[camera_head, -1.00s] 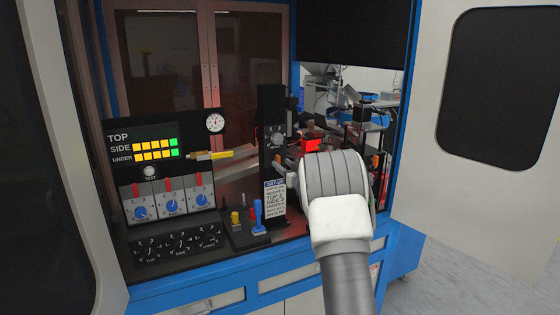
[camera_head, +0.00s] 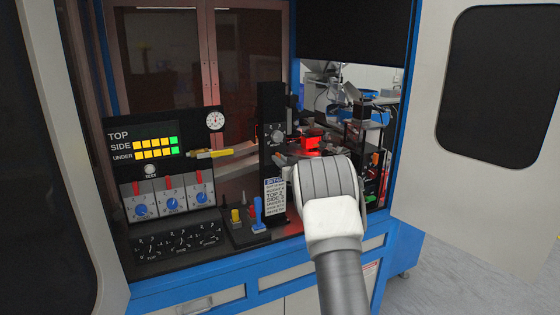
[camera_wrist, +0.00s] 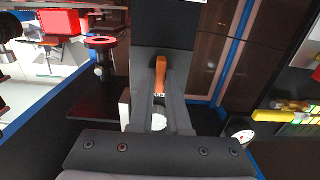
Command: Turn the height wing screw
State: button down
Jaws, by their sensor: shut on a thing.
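In the wrist view, my gripper (camera_wrist: 160,100) points at a dark upright post, its two grey fingers close together. Between them shows a narrow orange piece (camera_wrist: 161,74), which looks like the wing screw's wing. My gripper is shut on it. The same black post (camera_head: 272,110) stands in the middle of the cabinet in the head view, with a round knob on its upper part. In the head view, my pale wrist hides the fingertips and the screw, so the turn angle cannot be read there.
A panel with TOP, SIDE and UNDER lamps (camera_head: 145,149) stands at the left, with blue knobs below. A dial gauge (camera_head: 215,121) and a yellow-handled part (camera_head: 210,154) sit between panel and post. A blue upright tool (camera_head: 258,213) stands close left of my wrist.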

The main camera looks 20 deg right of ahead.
jog(key=shift+f+b, duration=0.1)
jog(key=shift+b, duration=0.25)
jog(key=shift+a+f+n+b, duration=0.1)
jog(key=shift+n+b, duration=3.8)
jog(key=shift+n, duration=0.6)
jog(key=shift+a+f+n+b, duration=0.1)
jog(key=shift+n+b, duration=3.75)
jog(key=shift+n, duration=0.65)
jog(key=c, duration=0.9)
grip_release()
jog(key=shift+r, duration=0.1)
jog(key=s+b, duration=0.1)
jog(key=s, duration=1.6)
jog(key=shift+s+d+b, duration=0.25)
jog(key=shift+d+b, duration=0.05)
jog(key=shift+b, duration=0.05)
